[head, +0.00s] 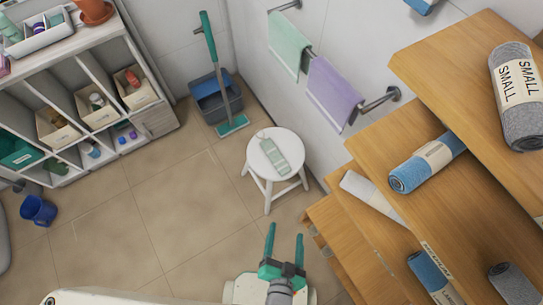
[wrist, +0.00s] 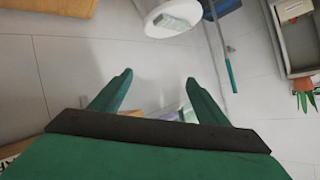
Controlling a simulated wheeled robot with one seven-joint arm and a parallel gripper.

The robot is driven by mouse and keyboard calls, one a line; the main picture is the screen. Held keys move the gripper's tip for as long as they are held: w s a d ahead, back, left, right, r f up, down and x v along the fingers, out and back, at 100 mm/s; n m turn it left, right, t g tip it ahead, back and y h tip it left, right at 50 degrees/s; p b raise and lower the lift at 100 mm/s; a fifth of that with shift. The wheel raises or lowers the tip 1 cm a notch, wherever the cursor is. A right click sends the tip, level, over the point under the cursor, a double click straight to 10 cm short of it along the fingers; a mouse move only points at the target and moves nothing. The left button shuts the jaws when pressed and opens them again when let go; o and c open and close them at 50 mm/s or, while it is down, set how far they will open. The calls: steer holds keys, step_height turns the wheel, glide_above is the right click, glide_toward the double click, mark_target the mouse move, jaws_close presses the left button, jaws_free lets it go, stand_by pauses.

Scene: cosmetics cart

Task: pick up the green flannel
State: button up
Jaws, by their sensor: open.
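A pale green cloth (head: 289,43), which fits the green flannel, hangs over a wall rail at the top of the head view, beside a lilac cloth (head: 334,92). My gripper (head: 285,233) is open and empty at the bottom centre of the head view, well apart from the cloths. In the wrist view its two green fingers (wrist: 158,78) are spread. Small lilac and greenish patches show low between them, partly hidden by the gripper; I cannot tell exactly what they are.
Wooden steps (head: 440,70) with blue and grey rolls fill the right. A grey bucket (head: 216,98) and mop stand in the corner. White shelves (head: 75,85) stand left. The middle floor is clear.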

steer(key=w+d+f+m+g, duration=0.1)
steer(key=w+f+m, duration=0.15)
steer(key=f, duration=0.45)
steer(key=w+d+f+m+g, duration=0.1)
steer(key=w+d+f+m, duration=0.1)
steer(key=f+m, duration=0.35)
steer(key=m+y, duration=0.9)
steer(key=m, duration=0.6)
glide_toward(276, 157)
steer(key=x, duration=0.3)
steer(key=shift+s+a+r, duration=0.1)
steer(key=shift+x, duration=2.85)
steer(key=c, duration=1.1)
